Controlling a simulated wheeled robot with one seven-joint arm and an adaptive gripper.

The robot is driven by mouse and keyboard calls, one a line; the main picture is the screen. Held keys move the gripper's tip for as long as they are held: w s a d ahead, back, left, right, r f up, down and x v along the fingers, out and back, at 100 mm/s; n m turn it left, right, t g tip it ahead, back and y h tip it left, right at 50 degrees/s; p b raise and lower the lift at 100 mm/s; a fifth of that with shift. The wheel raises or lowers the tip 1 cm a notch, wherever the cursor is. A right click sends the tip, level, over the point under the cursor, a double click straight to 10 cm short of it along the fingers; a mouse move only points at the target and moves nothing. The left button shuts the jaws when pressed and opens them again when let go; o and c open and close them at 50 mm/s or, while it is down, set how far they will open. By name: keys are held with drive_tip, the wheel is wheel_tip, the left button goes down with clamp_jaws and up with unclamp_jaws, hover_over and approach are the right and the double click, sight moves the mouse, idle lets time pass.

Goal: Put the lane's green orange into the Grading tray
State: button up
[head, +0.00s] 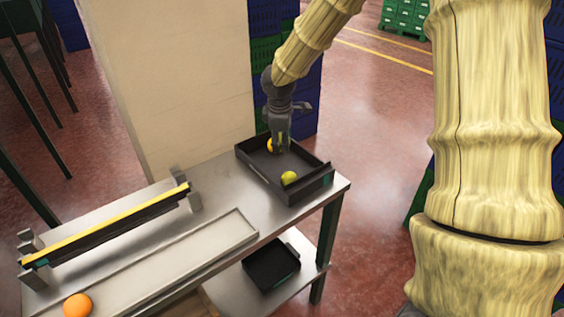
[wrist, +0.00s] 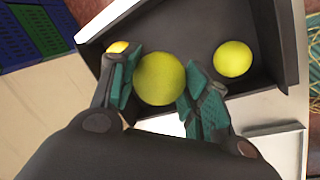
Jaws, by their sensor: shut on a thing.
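My gripper (head: 281,146) reaches down over the dark tray (head: 262,163) at the right end of the metal table. In the wrist view, its teal-padded fingers (wrist: 158,88) are shut on a yellow-green orange (wrist: 160,78), which is inside the tray's outline. I cannot tell whether it touches the tray floor. In the head view my gripper hides most or all of it. Another yellow-green orange (head: 289,178) lies in the tray, also seen in the wrist view (wrist: 233,59). A yellow-orange fruit (head: 270,146) lies beside the gripper, partly hidden behind a finger in the wrist view (wrist: 118,47).
An orange (head: 77,305) sits at the table's near left. A yellow-topped rail (head: 110,222) runs along the table, beside a shallow pale lane (head: 180,255). A black tray (head: 272,266) stands on the lower shelf. A beige wall or pillar (head: 165,80) rises behind the table.

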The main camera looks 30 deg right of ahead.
sight(281, 143)
drive_tip(key=x, duration=0.3)
drive_tip(key=shift+s+a+f, duration=0.2)
drive_tip(key=shift+f, duration=0.05)
drive_tip(key=shift+f+p, duration=0.35)
drive_tip(key=shift+f, duration=1.8)
drive_tip(key=shift+s, duration=0.1)
drive_tip(key=shift+f, duration=0.15)
drive_tip(key=o, duration=1)
drive_tip(key=shift+o, duration=0.2)
drive_tip(key=b+v, duration=0.1)
drive_tip(key=v, duration=1.1)
